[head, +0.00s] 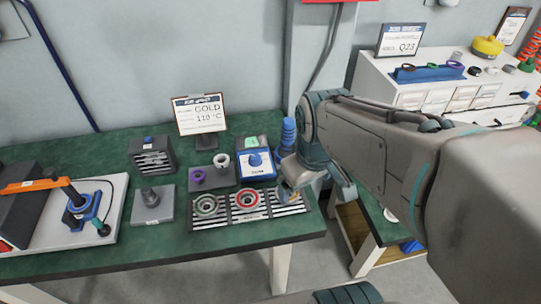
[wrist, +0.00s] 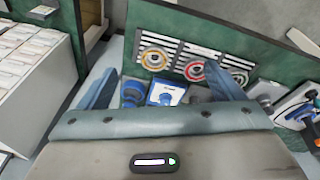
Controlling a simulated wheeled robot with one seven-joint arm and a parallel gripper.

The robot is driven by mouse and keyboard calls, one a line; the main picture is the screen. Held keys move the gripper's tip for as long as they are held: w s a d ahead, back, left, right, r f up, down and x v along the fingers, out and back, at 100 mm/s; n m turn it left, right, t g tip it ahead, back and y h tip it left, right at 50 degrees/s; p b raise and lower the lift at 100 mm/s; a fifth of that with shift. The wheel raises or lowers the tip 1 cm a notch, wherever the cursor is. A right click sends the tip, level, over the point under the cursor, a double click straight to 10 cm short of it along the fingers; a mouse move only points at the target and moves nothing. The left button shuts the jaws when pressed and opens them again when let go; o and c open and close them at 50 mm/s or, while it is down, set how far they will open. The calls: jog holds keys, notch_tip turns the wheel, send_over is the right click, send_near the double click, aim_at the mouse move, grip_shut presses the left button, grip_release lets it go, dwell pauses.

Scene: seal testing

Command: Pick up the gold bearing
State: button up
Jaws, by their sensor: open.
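The gold bearing (wrist: 155,66) lies on a black-and-white striped rack (wrist: 172,43) in the wrist view, between my open fingertips as seen from above. In the head view the gold bearing (head: 286,193) is at the rack's right end, partly hidden by my gripper (head: 308,182). A red-ringed bearing (head: 247,199) sits in the middle of the rack and a grey one (head: 206,206) at its left. My gripper (wrist: 159,70) is open and empty, above the right end of the rack. The exact height gap is hard to tell.
A sign (head: 200,115) reads "GOLD 110 °C". The green table's (head: 150,243) front strip is clear.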

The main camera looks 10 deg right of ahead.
jog(key=w+f+n+g+p, duration=0.1)
jog(key=w+f+n, duration=0.1)
jog(key=w+n, duration=0.65)
jog(key=w+f+n+g+p, duration=0.1)
jog(key=w+f+n, duration=0.15)
jog(key=n, duration=1.15)
jog(key=f, duration=0.5)
jog(key=w+f, duration=0.1)
jog(key=f, duration=0.2)
jog(key=shift+d, duration=0.2)
jog(key=shift+w+a+f, duration=0.1)
jog(key=shift+a+f, duration=0.05)
jog(key=shift+f, duration=1.25)
jog(key=shift+w+a+f, duration=0.1)
jog(key=shift+f, duration=1.25)
jog(key=c, duration=1.3)
